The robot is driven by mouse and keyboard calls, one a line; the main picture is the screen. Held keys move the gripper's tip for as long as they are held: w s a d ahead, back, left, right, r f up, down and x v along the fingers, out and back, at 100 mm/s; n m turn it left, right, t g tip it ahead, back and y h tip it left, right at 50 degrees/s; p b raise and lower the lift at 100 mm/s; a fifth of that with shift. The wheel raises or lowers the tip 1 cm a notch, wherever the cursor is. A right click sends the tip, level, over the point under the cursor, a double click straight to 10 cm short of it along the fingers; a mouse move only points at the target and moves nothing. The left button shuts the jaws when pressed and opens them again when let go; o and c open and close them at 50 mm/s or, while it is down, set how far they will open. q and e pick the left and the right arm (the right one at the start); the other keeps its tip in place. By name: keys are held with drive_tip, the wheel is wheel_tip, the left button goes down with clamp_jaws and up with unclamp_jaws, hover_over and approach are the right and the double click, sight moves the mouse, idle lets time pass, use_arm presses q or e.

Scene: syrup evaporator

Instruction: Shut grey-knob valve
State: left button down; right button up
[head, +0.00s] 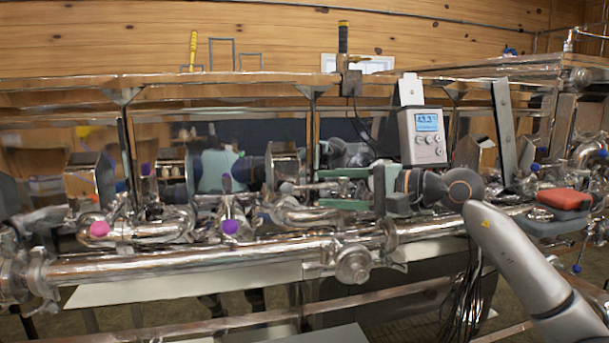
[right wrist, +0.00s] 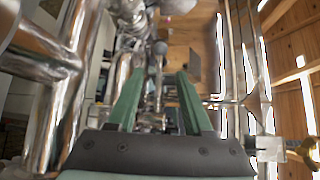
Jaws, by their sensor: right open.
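The grey knob (head: 287,188) of a valve sits just left of my right gripper's fingertips in the head view. In the right wrist view the grey knob (right wrist: 160,47) shows ahead, near the line between the fingers. My right gripper (head: 322,188) comes in from the right with its two green fingers apart, one above the other, pointing left. In the right wrist view the right gripper (right wrist: 156,78) is open, with pipework seen between the fingers. The knob appears just beyond the tips; contact cannot be told. My left gripper is not in view.
Valves with a pink knob (head: 99,229) and a purple knob (head: 230,227) stand to the left. A long steel pipe (head: 200,262) runs below. A display box (head: 424,137) stands above my right wrist. An orange pad (head: 565,199) lies at right.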

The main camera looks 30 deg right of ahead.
sight(301, 188)
drive_tip(key=p+x, duration=0.1)
drive_tip(key=x, duration=0.3)
drive_tip(key=shift+w+a+r, duration=0.1)
drive_tip(key=shift+w+a, duration=0.1)
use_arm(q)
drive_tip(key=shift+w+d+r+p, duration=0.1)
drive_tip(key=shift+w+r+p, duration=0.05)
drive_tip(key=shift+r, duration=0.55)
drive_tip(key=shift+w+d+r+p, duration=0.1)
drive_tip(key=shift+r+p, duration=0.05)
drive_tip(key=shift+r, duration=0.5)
use_arm(e)
drive_tip(key=shift+w+a+f, duration=0.25)
drive_tip(key=shift+w+a, duration=0.05)
drive_tip(key=shift+w, duration=0.3)
drive_tip(key=shift+c, duration=0.3)
clamp_jaws()
